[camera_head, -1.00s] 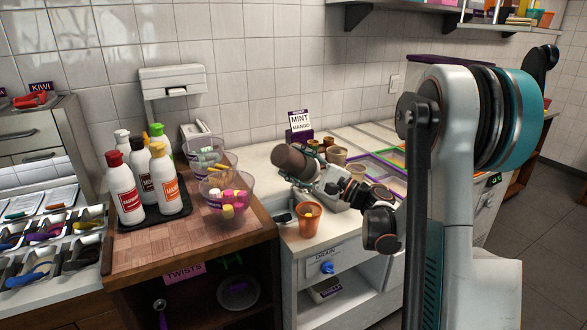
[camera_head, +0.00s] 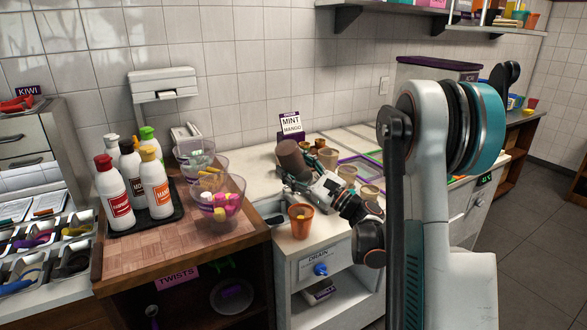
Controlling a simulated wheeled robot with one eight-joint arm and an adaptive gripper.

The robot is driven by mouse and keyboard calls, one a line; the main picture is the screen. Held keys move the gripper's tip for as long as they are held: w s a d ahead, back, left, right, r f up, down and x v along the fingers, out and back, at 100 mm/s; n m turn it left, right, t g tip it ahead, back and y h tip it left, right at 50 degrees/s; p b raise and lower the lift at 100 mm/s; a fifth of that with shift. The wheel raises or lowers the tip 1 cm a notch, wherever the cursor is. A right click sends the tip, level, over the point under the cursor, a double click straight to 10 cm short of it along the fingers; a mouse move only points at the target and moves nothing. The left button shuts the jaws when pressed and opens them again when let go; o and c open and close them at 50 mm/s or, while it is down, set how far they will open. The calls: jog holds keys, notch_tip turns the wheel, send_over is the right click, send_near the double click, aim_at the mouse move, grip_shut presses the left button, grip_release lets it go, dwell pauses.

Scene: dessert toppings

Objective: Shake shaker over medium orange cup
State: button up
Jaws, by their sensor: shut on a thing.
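The orange cup (camera_head: 301,222) stands upright on the counter's front edge above the drain drawer. Something small and brownish shows inside its rim. My gripper (camera_head: 302,177) is behind and above the cup, shut on a brown shaker (camera_head: 290,157). The shaker is held up and tilted, its top leaning to the left. It is apart from the cup and does not appear directly over it. The fingertips are small and partly hidden by the shaker and wrist.
Several tan and brown cups (camera_head: 347,174) stand on the counter behind and right of my gripper. Clear bowls (camera_head: 221,205) with colored items and sauce bottles (camera_head: 157,184) stand on the wooden cart at left. A mint and mango sign (camera_head: 290,126) stands behind.

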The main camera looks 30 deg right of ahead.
aim_at(294, 149)
jog(key=shift+r+p, duration=1.4)
jog(key=shift+r, duration=1.15)
jog(key=shift+f+b, duration=2.05)
jog(key=shift+f, duration=1.45)
jog(key=shift+r+p, duration=2.25)
jog(key=shift+r, duration=1.55)
jog(key=shift+f, duration=0.15)
